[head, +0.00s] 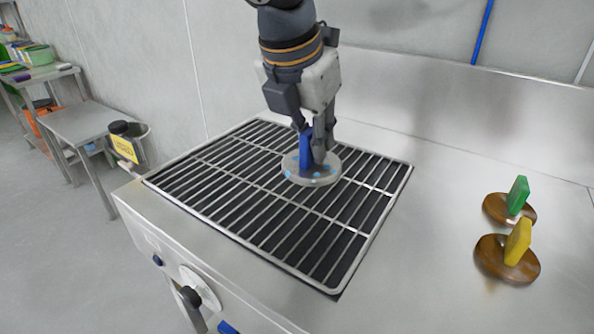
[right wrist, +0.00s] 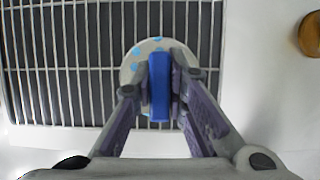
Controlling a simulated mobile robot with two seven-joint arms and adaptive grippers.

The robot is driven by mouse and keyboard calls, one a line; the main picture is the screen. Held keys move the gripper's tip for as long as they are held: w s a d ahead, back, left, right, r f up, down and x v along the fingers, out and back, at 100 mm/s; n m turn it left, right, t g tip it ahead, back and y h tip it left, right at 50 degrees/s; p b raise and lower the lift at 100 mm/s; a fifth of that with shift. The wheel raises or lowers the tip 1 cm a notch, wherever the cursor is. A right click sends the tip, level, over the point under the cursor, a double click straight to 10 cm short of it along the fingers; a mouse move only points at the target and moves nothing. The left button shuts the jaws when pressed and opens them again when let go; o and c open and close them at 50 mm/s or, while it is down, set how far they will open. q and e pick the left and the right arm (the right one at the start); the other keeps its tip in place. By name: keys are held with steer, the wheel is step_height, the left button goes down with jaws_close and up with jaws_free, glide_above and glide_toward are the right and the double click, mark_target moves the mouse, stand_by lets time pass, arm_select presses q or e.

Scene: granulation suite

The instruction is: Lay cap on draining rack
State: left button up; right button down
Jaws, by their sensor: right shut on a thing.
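The cap is a round pale grey disc (head: 312,176) with light blue spots and an upright blue handle (head: 304,150). My right gripper (head: 314,150) is shut on the blue handle and points down. In the right wrist view the blue handle (right wrist: 160,88) sits between both fingers, and part of the disc (right wrist: 132,70) shows behind it. The cap is over the right half of the draining rack (head: 225,225), a metal grid over a dark opening. I cannot tell whether the disc touches the bars. My left gripper is not in view.
Two brown discs, one with a green handle (head: 518,195) and one with a yellow handle (head: 518,242), lie on the steel counter (head: 440,200) right of the rack. The rack's other bars are clear. A steel table (head: 90,122) stands far left.

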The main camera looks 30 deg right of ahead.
mark_target(309, 155)
steer(key=f, duration=0.2)
steer(key=w+f, duration=0.1)
steer(key=shift+w+f, duration=0.2)
steer(key=shift+f, duration=0.15)
steer(key=shift+w+f+b, duration=0.2)
steer(key=shift+w+b, duration=0.15)
steer(key=f, duration=0.1)
steer(key=w+f+b, duration=0.1)
steer(key=f, duration=0.2)
steer(key=shift+w+a+f, duration=0.1)
steer(key=shift+w+f, duration=0.2)
steer(key=shift+f, duration=0.05)
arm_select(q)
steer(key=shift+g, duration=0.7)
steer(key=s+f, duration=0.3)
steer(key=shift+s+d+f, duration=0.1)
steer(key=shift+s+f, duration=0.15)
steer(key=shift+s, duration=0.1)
arm_select(e)
steer(key=shift+r, duration=0.2)
steer(key=c, duration=1.6)
jaws_free()
steer(key=shift+f, duration=0.1)
